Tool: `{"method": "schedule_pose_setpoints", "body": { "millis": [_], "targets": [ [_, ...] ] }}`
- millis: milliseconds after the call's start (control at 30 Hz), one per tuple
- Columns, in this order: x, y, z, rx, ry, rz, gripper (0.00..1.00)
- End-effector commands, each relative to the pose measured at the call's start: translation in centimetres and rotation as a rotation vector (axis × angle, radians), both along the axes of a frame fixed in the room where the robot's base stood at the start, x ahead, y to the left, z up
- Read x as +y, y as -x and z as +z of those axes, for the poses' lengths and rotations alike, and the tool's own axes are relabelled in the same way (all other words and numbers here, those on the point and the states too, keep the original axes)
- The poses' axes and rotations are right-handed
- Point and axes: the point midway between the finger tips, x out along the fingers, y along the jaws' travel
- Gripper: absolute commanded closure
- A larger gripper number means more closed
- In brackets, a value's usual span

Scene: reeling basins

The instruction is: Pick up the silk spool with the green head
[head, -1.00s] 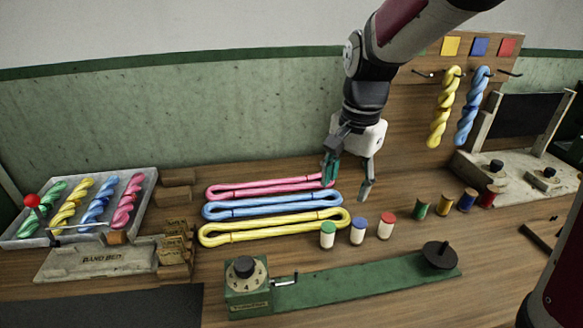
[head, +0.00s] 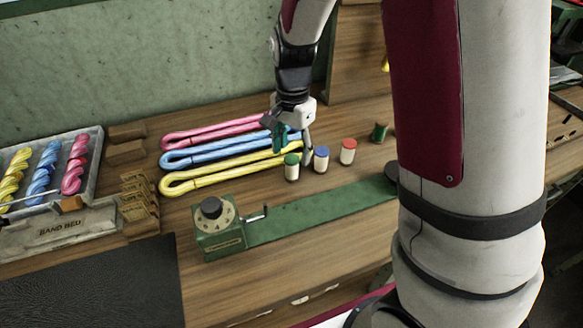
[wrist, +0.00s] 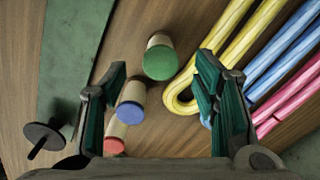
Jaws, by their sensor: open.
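The silk spool with the green head (head: 291,170) stands upright on the bench, a pale body under a green top. In the wrist view the green-headed spool (wrist: 159,60) lies ahead, between the lines of my two fingers. My gripper (head: 290,142) is open and empty, above and just behind this spool in the head view. In the wrist view the open jaws of my gripper (wrist: 161,85) show teal pads. The blue-headed spool (head: 321,159) and red-headed spool (head: 347,152) stand to its right; in the wrist view the blue one (wrist: 130,104) is close to the left finger.
Pink, blue and yellow skeins (head: 225,168) lie left of the spools, close to the gripper. A green winder with a dial (head: 218,228) and long base lies in front. A green thread spool (head: 380,132) stands farther right. A tray of twisted skeins (head: 97,150) sits far left.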

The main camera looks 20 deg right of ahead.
Motion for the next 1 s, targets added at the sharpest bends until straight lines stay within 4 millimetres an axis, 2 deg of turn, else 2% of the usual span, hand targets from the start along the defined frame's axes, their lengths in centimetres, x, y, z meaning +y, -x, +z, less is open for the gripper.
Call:
{"method": "schedule_pose_setpoints", "body": {
  "millis": [300,600,633,867,1000],
  "targets": [
    [0.2,0.1,-4.3,0.002,0.0,0.0,0.45],
    [0.2,0.1,-4.8,0.001,0.0,0.0,0.45],
    [0.2,0.1,-4.8,0.001,0.0,0.0,0.48],
    [0.2,0.1,-4.8,0.0,0.0,0.0,0.99],
    [0.2,0.1,-4.8,0.0,0.0,0.001,0.99]
  ]
}}
